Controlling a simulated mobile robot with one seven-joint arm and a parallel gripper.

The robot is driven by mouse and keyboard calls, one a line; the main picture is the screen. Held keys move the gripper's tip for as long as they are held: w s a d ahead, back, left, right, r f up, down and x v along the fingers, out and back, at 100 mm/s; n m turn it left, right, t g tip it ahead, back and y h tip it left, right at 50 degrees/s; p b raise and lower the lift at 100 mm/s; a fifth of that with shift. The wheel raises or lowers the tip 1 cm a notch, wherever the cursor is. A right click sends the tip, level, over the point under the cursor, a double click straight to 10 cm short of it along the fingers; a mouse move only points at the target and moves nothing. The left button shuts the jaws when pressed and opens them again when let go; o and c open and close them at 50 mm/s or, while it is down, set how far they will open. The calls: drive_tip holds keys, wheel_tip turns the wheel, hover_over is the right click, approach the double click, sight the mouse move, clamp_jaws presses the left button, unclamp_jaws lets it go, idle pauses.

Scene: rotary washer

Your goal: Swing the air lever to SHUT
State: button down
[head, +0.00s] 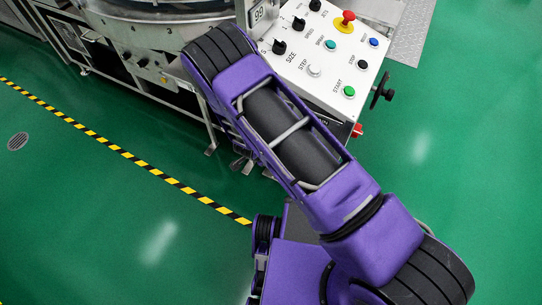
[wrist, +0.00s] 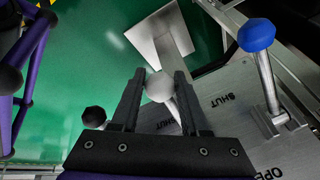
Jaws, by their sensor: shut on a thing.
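In the wrist view my gripper (wrist: 160,80) is shut on the pale grey ball knob of a lever (wrist: 159,88). The knob sits between the two dark fingertips, and the lever's short metal rod (wrist: 174,108) runs down toward my palm. A SHUT label (wrist: 165,124) shows on the grey plate (wrist: 215,122) near this rod. The lever's pivot is hidden behind my gripper. A second lever with a blue ball knob (wrist: 256,36) stands to the right, apart from my fingers. Neither lever's own name can be read. My gripper is not visible in the head view.
The blue lever's post stands by an OPEN label (wrist: 269,124), with another SHUT label (wrist: 222,100) to its left. A dark knob (wrist: 94,116) shows left of my gripper. In the head view, a white control panel (head: 322,62) and washer frame (head: 125,60) stand beyond my arm.

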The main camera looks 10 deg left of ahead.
drive_tip(key=shift+w+d+f, duration=0.15)
drive_tip(key=shift+d+f, duration=0.25)
drive_tip(key=shift+f, duration=0.05)
idle(0.4)
drive_tip(key=shift+c, duration=2.2)
unclamp_jaws()
drive_tip(key=shift+a, duration=0.1)
drive_tip(key=shift+r, duration=0.1)
drive_tip(key=shift+a, duration=0.1)
drive_tip(key=shift+r, duration=0.25)
drive_tip(key=p+v, duration=0.7)
drive_tip(key=v, duration=1)
